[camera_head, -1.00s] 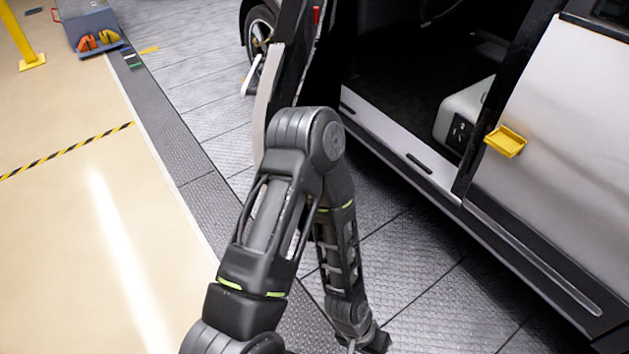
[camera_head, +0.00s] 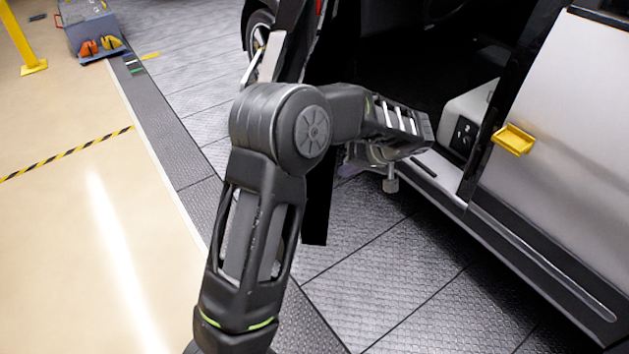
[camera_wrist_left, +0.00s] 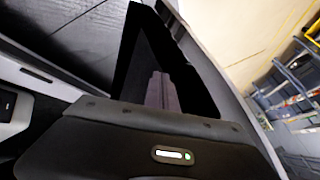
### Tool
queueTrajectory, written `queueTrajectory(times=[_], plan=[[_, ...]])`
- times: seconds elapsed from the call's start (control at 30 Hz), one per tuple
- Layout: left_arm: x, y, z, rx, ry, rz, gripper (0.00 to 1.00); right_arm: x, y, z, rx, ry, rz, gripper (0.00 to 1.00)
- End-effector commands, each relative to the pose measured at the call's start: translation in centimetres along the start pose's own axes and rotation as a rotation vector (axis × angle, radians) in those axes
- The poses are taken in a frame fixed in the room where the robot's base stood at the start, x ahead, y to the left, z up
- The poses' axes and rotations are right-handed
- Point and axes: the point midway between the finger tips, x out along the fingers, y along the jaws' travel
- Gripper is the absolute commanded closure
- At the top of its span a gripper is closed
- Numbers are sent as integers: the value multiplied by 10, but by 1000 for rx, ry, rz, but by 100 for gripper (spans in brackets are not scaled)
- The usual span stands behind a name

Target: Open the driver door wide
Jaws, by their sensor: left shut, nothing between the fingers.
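The silver car's driver door (camera_head: 318,200) stands swung out from its opening and shows nearly edge-on, its dark inner side towards the car. My left arm bends at the elbow in front of it and hides much of it. My left gripper (camera_head: 350,165) is partly hidden behind the forearm, between the door and the sill. In the left wrist view its closed fingers (camera_wrist_left: 160,90) show against the black door panel (camera_wrist_left: 133,60), with nothing held. Whether they touch the panel I cannot tell. My right gripper is not in view.
The door sill (camera_head: 440,170) and the rear door with a yellow handle (camera_head: 513,139) are at the right. Textured floor (camera_head: 400,260) lies clear beside the car.

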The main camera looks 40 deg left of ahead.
Motion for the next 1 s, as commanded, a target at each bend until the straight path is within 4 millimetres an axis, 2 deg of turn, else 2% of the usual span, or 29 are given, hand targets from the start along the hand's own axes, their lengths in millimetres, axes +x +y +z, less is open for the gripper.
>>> queueTrajectory(times=[0.23, 0.37, 0.57, 0.83, 1.0], plan=[[4, 0, 1, 3, -3, 1, 100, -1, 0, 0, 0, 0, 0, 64], [14, 0, 1, 4, -3, 0, 100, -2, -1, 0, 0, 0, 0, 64], [46, 0, 2, 4, -5, -1, 100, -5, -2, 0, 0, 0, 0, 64], [101, 0, 2, 4, -6, 0, 100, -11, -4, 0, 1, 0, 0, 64], [112, -23, 1, 3, -4, 2, 100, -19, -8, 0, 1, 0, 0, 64]])
